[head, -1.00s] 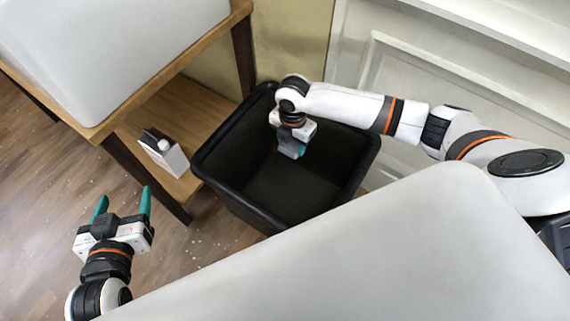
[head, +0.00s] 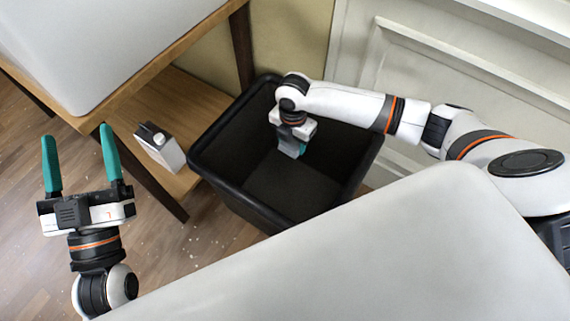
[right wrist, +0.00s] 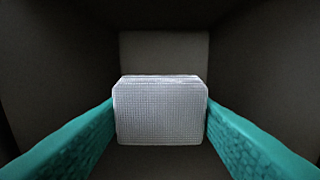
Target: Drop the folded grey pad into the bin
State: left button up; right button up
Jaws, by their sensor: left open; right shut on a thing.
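The black bin (head: 232,196) stands on the floor in the middle of the head view, with its open top facing up. My right gripper (head: 293,152) points down inside the bin's opening. It is shut on the folded grey pad (right wrist: 160,110), which sits between the two teal fingers in the right wrist view. In the head view only a small grey part of the pad (head: 288,149) shows below the gripper. Dark bin walls surround the pad in the right wrist view. My left gripper (head: 78,134) is open and empty, left of the bin above the wooden floor.
A wooden console (head: 180,98) with a low shelf stands left of and behind the bin. A white carton with a black cap (head: 160,148) stands on that shelf. A white panelled wall (head: 400,70) rises behind the right arm.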

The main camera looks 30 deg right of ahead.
pick_arm(q)
jog(key=shift+s+r, duration=0.15)
jog(key=shift+r, duration=0.05)
pick_arm(e)
jog(key=o, duration=1)
jog(key=shift+o, duration=0.2)
jog(key=shift+r, duration=0.2)
notch_tip(320, 180, up, 6)
jog(key=shift+f+p, duration=0.2)
jog(key=shift+p, duration=1.05)
pick_arm(q)
jog(key=s+a+f+g+y+p, duration=0.1)
jog(key=f+g+y, duration=0.1)
jog(key=f+g, duration=0.3)
jog(key=s+a+f+g+y+p, duration=0.1)
jog(key=a+f+g+y, duration=0.1)
jog(key=f+g, duration=0.4)
jog(key=shift+f+n+g, duration=0.3)
jog(key=shift+f, duration=2.1)
pick_arm(e)
jog(key=shift+r, duration=3)
